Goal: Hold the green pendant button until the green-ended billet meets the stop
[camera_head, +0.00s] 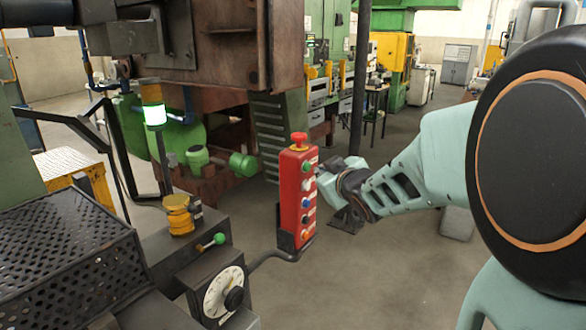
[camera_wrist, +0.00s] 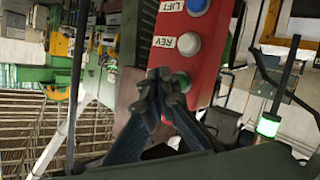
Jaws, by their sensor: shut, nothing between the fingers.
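The red pendant (camera_head: 297,205) stands upright on a bent dark arm, with a red mushroom knob on top and a column of coloured buttons. Its green button (camera_head: 308,167) is the uppermost on the button face. My gripper (camera_head: 324,181) is shut and empty, right beside the upper buttons. In the wrist view its fingertips (camera_wrist: 160,82) lie over the green button (camera_wrist: 182,80), below the white REV button (camera_wrist: 188,43). The fingertips partly hide the green button; I cannot tell whether it is pressed. I cannot make out the green-ended billet or the stop.
A lit green beacon (camera_head: 155,115) stands left of the pendant. A dial box (camera_head: 222,295) and a green-knobbed lever (camera_head: 213,241) sit below it, near a perforated dark cover (camera_head: 65,262). Rusty machinery (camera_head: 215,45) hangs behind. Open floor lies below the arm.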

